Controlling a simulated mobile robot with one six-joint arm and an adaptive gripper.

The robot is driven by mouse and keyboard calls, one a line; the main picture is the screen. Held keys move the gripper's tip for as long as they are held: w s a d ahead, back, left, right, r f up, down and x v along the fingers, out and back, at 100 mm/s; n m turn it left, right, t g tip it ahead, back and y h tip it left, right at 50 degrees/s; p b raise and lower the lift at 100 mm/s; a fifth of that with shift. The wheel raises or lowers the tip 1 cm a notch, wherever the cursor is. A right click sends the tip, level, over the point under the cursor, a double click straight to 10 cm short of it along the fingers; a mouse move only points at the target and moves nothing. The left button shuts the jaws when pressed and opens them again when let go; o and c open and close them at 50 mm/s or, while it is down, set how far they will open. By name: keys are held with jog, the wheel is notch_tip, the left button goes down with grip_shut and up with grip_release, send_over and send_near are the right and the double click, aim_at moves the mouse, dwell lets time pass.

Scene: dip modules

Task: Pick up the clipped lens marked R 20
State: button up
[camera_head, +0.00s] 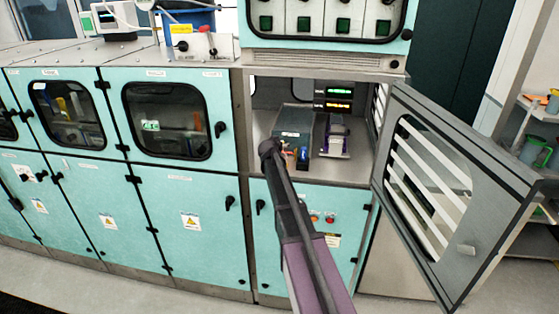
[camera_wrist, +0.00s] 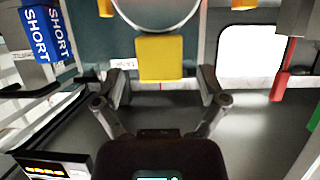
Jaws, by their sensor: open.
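In the wrist view a yellow block (camera_wrist: 160,57) sits below a round, clear lens with a pale rim (camera_wrist: 192,20), cut off by the top edge. A small white label (camera_wrist: 123,64) is beside the block; its writing is too small to read. In the head view my gripper (camera_head: 290,153) is at the front of a grey box (camera_head: 293,120) inside the open cabinet, mostly hidden by my arm. No R 20 marking is readable.
Blue pieces marked SHORT (camera_wrist: 38,35) are at the left in the wrist view. Red (camera_wrist: 280,86) and green (camera_wrist: 314,120) pieces are at the right. The cabinet door (camera_head: 455,200) stands open at the right. Another module (camera_head: 335,137) stands beside the grey box.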

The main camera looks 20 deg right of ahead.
jog(key=shift+x, duration=0.8)
grip_shut()
